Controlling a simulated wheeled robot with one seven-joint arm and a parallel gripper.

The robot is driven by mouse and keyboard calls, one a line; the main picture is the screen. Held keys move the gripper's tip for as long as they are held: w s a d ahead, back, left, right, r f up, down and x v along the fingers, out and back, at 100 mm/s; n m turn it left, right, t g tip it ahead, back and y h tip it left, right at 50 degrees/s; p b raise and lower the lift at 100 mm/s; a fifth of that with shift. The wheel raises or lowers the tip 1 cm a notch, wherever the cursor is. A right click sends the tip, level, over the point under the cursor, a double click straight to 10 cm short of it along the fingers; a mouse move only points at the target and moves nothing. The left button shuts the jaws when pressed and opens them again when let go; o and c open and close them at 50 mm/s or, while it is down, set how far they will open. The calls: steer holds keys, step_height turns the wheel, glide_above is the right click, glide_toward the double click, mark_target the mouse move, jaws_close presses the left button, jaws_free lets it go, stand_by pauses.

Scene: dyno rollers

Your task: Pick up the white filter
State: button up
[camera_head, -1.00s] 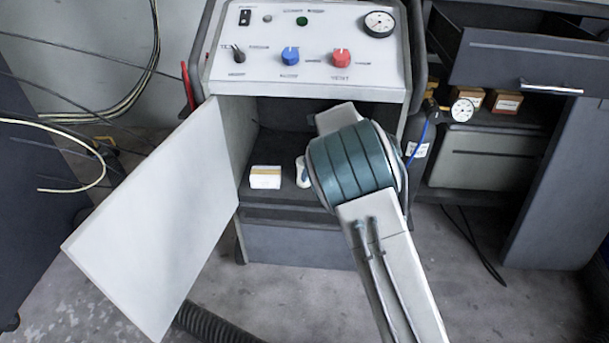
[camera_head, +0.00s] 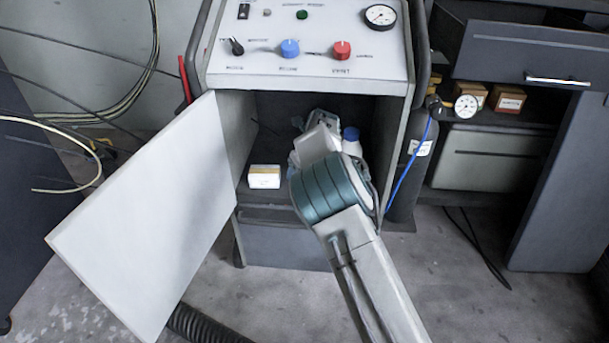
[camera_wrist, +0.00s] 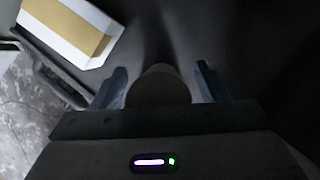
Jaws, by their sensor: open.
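In the wrist view my gripper (camera_wrist: 160,70) is open, with one dark finger on each side of a round, shadowed object (camera_wrist: 158,88). This is probably the white filter; its colour looks grey-brown in the shade. I cannot tell whether the fingers touch it. In the head view my arm reaches into the open cabinet and covers the filter's place, so I cannot make the filter out clearly there.
A white and tan box (camera_head: 264,176) stands on the cabinet shelf left of my arm; the wrist view shows it too (camera_wrist: 72,28). A white bottle with a blue cap (camera_head: 351,141) is behind my arm. The open white door (camera_head: 150,220) flanks the left.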

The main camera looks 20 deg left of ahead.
steer(key=shift+r, duration=0.1)
steer(key=c, duration=1.1)
